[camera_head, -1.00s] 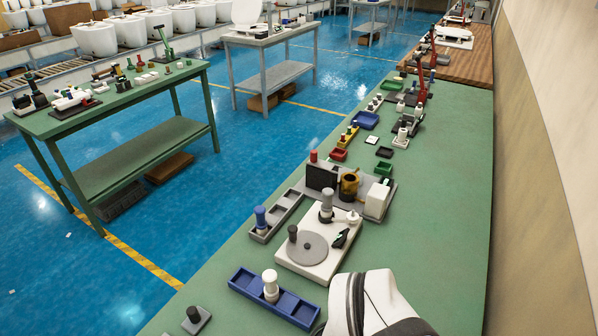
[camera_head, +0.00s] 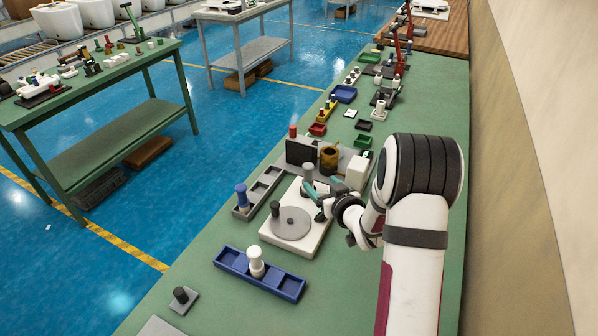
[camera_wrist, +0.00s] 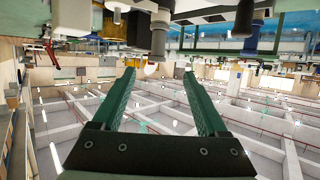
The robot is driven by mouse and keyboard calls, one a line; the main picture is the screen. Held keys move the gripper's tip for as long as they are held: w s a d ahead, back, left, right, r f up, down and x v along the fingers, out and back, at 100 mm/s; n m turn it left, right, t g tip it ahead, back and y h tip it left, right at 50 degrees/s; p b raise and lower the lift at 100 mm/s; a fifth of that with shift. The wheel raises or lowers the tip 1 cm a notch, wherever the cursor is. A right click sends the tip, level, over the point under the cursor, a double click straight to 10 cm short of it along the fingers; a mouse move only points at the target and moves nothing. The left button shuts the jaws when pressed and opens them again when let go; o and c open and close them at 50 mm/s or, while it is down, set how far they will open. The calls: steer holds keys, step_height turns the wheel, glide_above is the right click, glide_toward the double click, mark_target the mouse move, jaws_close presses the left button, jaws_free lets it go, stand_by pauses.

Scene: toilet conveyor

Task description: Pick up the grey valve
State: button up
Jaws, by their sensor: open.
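The grey valve (camera_head: 308,172) appears to be the upright grey cylinder at the back of a white fixture board (camera_head: 278,246); its lower part is partly hidden by my gripper. In the wrist view, which looks upside down, a grey cylinder that seems to be the valve (camera_wrist: 160,32) hangs at the top, centred beyond the fingertips. My gripper (camera_head: 314,196) is open, with green fingers, low over the right side of the board and close to the valve. In the wrist view the gripper (camera_wrist: 159,76) has nothing between its fingers.
A grey disc (camera_head: 291,222) and a dark post (camera_head: 275,209) stand on the board. A blue tray (camera_head: 231,263) holds a white piece. A grey tray (camera_head: 243,213) holds a blue piece. A black panel (camera_head: 299,152), brown cup (camera_head: 329,158) and white block (camera_head: 358,172) stand behind.

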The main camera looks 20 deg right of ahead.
mark_target(306, 164)
steer(key=x, duration=0.8)
steer(key=shift+w, duration=0.2)
steer(key=x, duration=0.4)
steer(key=r+x, duration=0.1)
steer(key=x, duration=0.1)
steer(key=shift+w+d, duration=0.15)
steer(key=shift+d, duration=0.05)
jaws_close()
stand_by(0.4)
